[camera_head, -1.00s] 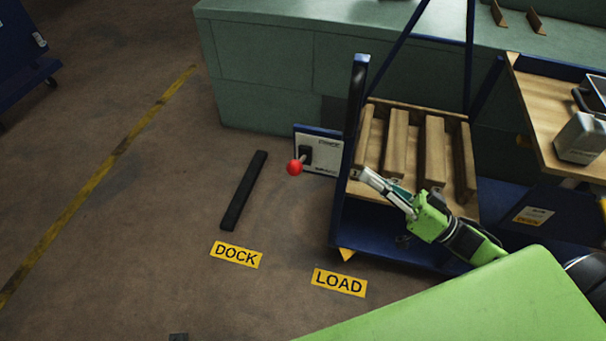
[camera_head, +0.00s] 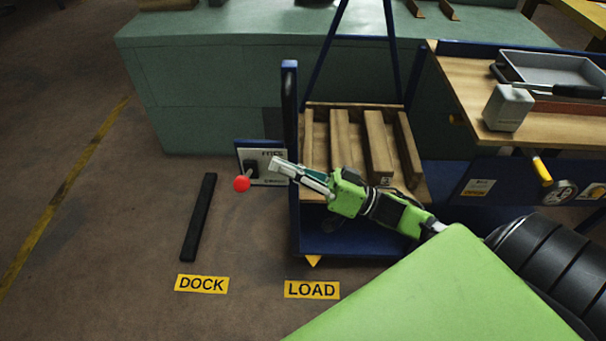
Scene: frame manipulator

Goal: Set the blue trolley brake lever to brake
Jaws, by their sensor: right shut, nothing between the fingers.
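The blue trolley (camera_head: 291,110) stands at the centre of the head view, with a wooden crate-like load of slats on its deck. A brake lever with a red ball knob (camera_head: 242,184) sticks out from a white plate (camera_head: 270,169) on the trolley's left side. The lettering on the plate is too small to read surely. My right gripper (camera_head: 277,166) is shut and empty, its fingertips pointing left. In the picture its tips overlap the right part of the plate, to the right of the knob and apart from it. My left gripper is not in view.
Yellow DOCK (camera_head: 202,284) and LOAD (camera_head: 312,290) labels lie on the floor. A black bar (camera_head: 199,217) lies left of the trolley. A green bench (camera_head: 210,90) stands behind. A wooden-topped workbench (camera_head: 465,95) stands at right. The floor at left is clear.

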